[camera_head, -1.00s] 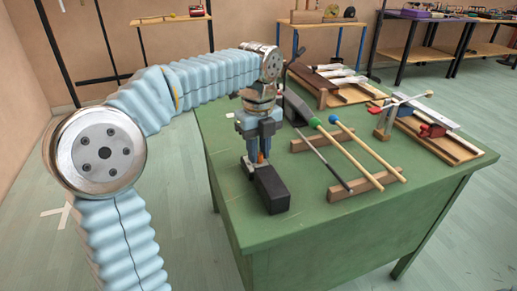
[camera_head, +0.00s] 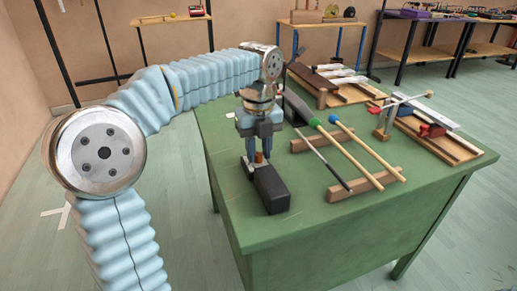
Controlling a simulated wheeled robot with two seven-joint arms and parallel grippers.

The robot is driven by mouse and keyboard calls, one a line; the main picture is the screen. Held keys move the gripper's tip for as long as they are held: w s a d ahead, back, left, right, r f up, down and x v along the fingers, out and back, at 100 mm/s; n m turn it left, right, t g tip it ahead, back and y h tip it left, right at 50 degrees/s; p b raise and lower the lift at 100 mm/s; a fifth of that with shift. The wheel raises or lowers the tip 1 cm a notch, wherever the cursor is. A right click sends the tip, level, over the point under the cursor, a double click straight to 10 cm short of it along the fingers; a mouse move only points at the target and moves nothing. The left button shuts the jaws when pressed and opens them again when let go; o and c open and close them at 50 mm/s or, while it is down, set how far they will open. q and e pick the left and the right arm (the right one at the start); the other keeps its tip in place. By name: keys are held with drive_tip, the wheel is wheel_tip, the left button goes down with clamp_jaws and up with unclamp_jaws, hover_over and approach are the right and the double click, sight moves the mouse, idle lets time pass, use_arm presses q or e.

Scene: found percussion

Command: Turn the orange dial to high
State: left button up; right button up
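The orange dial (camera_head: 259,157) is a small upright knob on the black box (camera_head: 271,190), which lies near the left side of the green table. My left gripper (camera_head: 259,152) points straight down over the dial. Its two fingers are apart, with a gap between them, and the dial shows just below and between the tips. Contact with the dial cannot be made out. The dial's marks and its exact setting are too small to read. My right gripper is not in view.
Two mallets (camera_head: 366,151) with green and blue heads and a dark rod lie across wooden rests right of the box. Wooden bar instruments (camera_head: 440,140) stand at the table's right and back. The table's front (camera_head: 340,220) is clear.

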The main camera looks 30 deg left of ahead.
sight(259, 154)
use_arm(q)
drive_tip(key=shift+o, duration=1.4)
wheel_tip(259, 154, up, 14)
drive_tip(key=shift+f, duration=0.15)
